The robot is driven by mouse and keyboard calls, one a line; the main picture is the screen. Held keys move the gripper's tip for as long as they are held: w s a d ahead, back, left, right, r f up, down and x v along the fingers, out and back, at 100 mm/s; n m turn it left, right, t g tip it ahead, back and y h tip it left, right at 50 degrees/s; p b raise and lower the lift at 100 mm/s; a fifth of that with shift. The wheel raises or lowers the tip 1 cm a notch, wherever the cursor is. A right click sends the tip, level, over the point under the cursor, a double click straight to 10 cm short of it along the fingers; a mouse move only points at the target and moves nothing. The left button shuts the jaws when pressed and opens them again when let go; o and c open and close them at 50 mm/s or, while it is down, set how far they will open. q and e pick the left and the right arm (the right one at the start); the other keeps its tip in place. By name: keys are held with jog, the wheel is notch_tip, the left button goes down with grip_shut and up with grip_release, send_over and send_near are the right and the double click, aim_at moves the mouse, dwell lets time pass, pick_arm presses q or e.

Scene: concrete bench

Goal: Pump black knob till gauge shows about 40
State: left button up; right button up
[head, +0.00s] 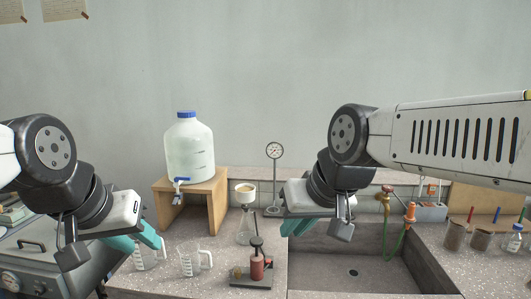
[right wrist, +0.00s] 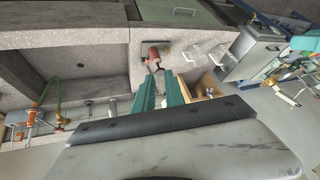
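The pump is a small red cylinder (head: 257,267) on a dark base on the bench, with a black knob (head: 256,242) on a rod at its top. The pump's red body also shows in the right wrist view (right wrist: 153,54), beyond the fingertips. The round white gauge (head: 274,151) stands on a thin post behind the pump; its reading is too small to tell. My right gripper (head: 299,227) is open and empty, above and to the right of the pump. My left gripper (head: 146,240) looks open and empty, over the left beakers, well left of the pump.
Two glass beakers (head: 197,262) stand left of the pump. A filter funnel on a flask (head: 246,222) is behind it. A large water jug (head: 189,147) sits on a wooden stand (head: 219,204). A sink (head: 340,270) with a green hose (head: 396,245) lies to the right.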

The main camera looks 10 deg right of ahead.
jog(key=c, duration=0.3)
jog(key=shift+w+r, duration=0.1)
jog(key=shift+w, duration=0.1)
grip_shut()
jog(key=m+g+h, duration=0.2)
jog(key=m+g, duration=0.2)
jog(key=g, duration=0.2)
send_over(257, 239)
notch_tip(257, 239, down, 4)
notch_tip(257, 239, down, 14)
jog(key=shift+f, duration=0.1)
